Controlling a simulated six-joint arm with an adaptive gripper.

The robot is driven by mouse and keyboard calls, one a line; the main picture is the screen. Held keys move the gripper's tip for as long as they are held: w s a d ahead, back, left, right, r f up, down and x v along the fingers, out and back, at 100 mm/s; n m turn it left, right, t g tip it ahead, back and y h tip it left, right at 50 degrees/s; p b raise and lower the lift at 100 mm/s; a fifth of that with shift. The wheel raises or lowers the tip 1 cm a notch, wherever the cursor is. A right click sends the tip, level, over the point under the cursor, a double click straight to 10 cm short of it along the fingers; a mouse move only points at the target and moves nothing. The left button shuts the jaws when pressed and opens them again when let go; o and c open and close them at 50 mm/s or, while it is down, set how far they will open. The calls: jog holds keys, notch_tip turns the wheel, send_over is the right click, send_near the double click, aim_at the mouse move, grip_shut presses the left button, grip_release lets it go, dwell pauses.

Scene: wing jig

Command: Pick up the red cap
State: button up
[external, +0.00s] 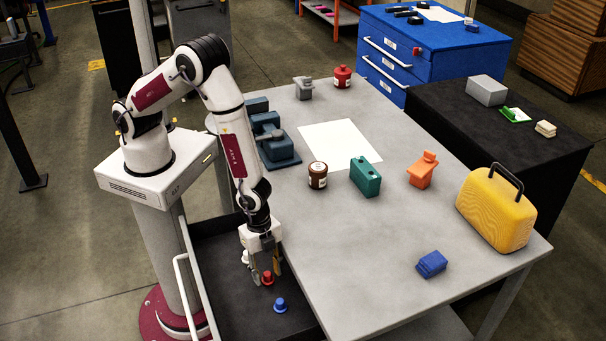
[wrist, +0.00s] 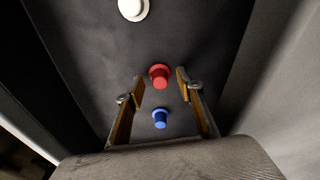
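The red cap (external: 267,279) stands on the dark tray (external: 226,297) beside the table. In the wrist view the red cap (wrist: 159,77) shows between my two fingertips, with a gap on each side. My gripper (external: 263,278) points down over the tray, close to the red cap. In the wrist view my gripper (wrist: 160,77) is open and nothing is held. How far the fingertips are above the tray cannot be told exactly.
A blue cap (external: 280,305) and a white cap (external: 245,257) stand in line with the red one. The grey table (external: 360,270) rises on the right of the tray. A red jar (external: 342,77) and a brown jar (external: 317,177) stand on the table.

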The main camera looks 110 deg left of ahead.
aim_at(267, 273)
jog(key=shift+f, duration=0.1)
dwell(0.4)
jog(key=c, duration=0.9)
notch_tip(267, 273, up, 18)
jog(key=shift+r, duration=0.1)
dwell(0.6)
dwell(0.5)
